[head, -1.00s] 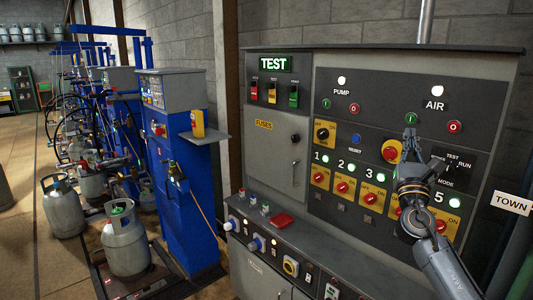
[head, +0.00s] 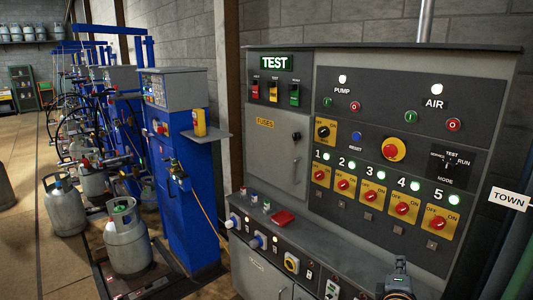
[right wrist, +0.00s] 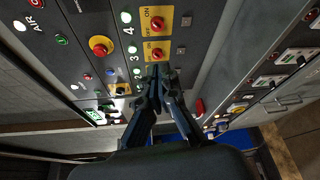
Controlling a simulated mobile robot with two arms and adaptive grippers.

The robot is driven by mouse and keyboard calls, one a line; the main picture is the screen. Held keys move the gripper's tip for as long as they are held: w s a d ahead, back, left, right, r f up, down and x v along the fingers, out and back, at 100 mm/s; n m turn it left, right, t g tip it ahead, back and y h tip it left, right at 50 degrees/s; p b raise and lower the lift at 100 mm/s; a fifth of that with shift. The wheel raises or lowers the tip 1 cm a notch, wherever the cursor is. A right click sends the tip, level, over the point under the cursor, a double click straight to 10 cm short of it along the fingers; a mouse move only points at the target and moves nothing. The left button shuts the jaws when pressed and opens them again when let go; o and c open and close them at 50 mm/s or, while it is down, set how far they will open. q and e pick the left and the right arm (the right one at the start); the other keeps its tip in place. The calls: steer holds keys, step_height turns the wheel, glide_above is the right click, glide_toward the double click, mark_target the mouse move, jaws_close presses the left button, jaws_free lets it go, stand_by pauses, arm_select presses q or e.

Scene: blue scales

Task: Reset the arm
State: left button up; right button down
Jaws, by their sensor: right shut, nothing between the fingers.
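My right gripper (head: 400,264) shows at the bottom right of the head view, low in front of the grey control panel (head: 345,62). Its dark fingers point up. In the right wrist view the gripper (right wrist: 161,72) is shut with nothing between its fingertips, in front of the panel's switches. Most of my right arm is out of the head view. My left gripper is not in view.
The panel has a lit TEST sign (head: 276,62), a red and yellow emergency button (head: 395,149) and several numbered red rotary switches. Its lower ledge carries a red object (head: 281,219). Blue scales (head: 186,200) and gas cylinders (head: 127,243) stand to the left.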

steer(key=s+a+f+m+g+y, duration=0.35)
steer(key=s+f+m+g, duration=0.3)
steer(key=s+f, duration=0.8)
steer(key=s+a+f+m+g+y, duration=0.2)
steer(key=s+a+f+m, duration=0.15)
steer(key=s, duration=0.65)
steer(key=s+a+f+m+g+y, duration=0.25)
steer(key=s+a, duration=0.25)
steer(key=s, duration=0.5)
step_height(320, 180, down, 27)
steer(key=s+g+b, duration=0.1)
steer(key=s+g, duration=0.1)
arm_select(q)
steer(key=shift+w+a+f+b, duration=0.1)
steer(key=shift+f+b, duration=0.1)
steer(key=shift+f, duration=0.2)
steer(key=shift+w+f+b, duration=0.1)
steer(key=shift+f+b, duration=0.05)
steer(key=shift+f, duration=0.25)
arm_select(e)
steer(key=s+d+f+g, duration=0.1)
steer(key=s+d+f, duration=0.2)
steer(key=s+f, duration=1.3)
steer(key=shift+s+m, duration=0.15)
steer(key=shift+m, duration=0.2)
